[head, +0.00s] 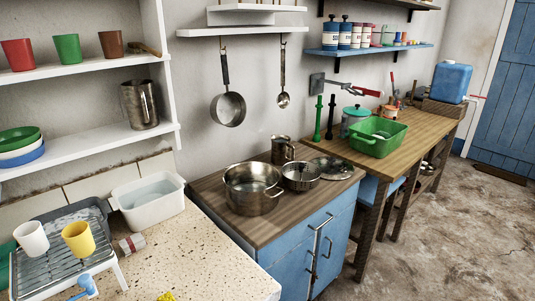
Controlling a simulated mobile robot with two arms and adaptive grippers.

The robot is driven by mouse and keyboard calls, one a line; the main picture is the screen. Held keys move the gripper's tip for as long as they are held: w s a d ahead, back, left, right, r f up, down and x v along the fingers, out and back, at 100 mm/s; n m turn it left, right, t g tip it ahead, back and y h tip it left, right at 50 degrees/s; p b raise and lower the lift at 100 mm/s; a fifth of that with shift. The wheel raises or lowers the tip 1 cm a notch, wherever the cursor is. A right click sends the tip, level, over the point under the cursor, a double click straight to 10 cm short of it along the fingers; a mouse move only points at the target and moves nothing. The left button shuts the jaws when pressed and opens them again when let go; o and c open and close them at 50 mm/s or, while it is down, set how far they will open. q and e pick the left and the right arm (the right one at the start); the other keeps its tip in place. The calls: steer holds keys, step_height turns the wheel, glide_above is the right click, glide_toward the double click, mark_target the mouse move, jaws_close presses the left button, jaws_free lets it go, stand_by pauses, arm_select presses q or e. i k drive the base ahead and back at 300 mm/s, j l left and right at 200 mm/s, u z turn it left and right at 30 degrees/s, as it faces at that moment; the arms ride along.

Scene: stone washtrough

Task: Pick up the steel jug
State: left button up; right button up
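Two steel vessels could be the jug. A tall steel jug-like vessel (140,104) stands upright on the lower white wall shelf at the left, its handle toward the left. A smaller steel vessel (283,151) with a handle stands on the wooden top of the blue cabinet, behind the pots and close to the wall. I cannot tell for certain which is the one named. Neither of my grippers shows in the head view, and nothing is touching either vessel.
A large steel pot (252,189), a smaller pan (300,177) and a lid (332,168) crowd the cabinet top. The upper shelf (85,68) hangs above the tall vessel. Bowls (20,147) share its shelf. A white basin (148,200) and drying rack (60,265) stand below.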

mark_target(281, 145)
steer(key=i+l+u, duration=0.1)
steer(key=l+u, duration=0.55)
steer(key=u, duration=0.15)
steer(key=i+l+u, duration=0.1)
steer(key=l+u, duration=0.3)
